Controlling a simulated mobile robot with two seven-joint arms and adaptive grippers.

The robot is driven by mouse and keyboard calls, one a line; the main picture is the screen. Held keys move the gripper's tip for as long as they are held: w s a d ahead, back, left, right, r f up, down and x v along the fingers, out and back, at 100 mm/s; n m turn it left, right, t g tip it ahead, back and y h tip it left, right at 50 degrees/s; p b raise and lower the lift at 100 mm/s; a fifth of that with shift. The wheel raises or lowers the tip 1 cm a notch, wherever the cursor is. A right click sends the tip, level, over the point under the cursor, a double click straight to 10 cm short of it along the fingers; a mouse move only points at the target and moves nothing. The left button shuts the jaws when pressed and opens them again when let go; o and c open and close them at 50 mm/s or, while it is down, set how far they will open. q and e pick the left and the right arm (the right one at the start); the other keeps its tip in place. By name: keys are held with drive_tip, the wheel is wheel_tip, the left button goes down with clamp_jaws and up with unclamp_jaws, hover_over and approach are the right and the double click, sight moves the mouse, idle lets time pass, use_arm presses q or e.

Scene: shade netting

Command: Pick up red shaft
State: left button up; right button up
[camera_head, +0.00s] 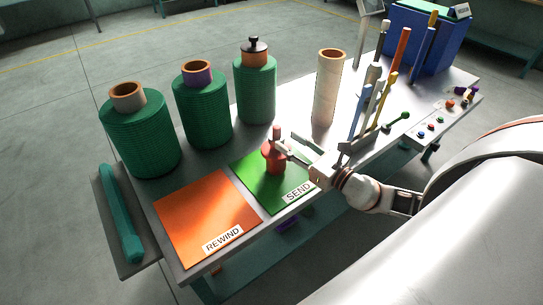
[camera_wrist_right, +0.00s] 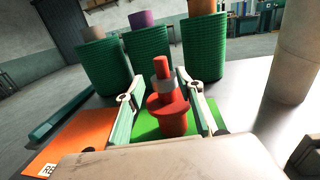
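A red shaft (camera_head: 276,156) with a wide flange and a narrower upper stem stands upright on the green SEND mat (camera_head: 254,187). In the right wrist view the red shaft (camera_wrist_right: 171,113) shows a grey band around its stem. My right gripper (camera_head: 283,147) reaches in from the right at the height of the stem. In the wrist view its fingers (camera_wrist_right: 163,87) are apart, one on each side of the shaft, with gaps visible. The front of the shaft's base is close to my gripper's body. My left gripper is not in view.
An orange REWIND mat (camera_head: 207,222) lies left of the green mat. Several green netting rolls (camera_head: 203,112) and a beige tube (camera_head: 327,90) stand behind. A rack (camera_head: 362,148) of upright coloured rods, including an orange-red rod (camera_head: 400,50), stands close to the right.

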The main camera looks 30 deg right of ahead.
sight(279, 133)
drive_tip(key=shift+w+r, duration=0.1)
drive_tip(key=shift+w, duration=0.5)
drive_tip(key=p+x, duration=0.1)
drive_tip(key=x, duration=0.3)
drive_tip(key=shift+w+d+r+p, duration=0.1)
drive_tip(key=shift+w+r+p, duration=0.1)
drive_tip(key=shift+p, duration=0.1)
drive_tip(key=shift+w, duration=0.45)
drive_tip(key=shift+f, duration=0.1)
clamp_jaws()
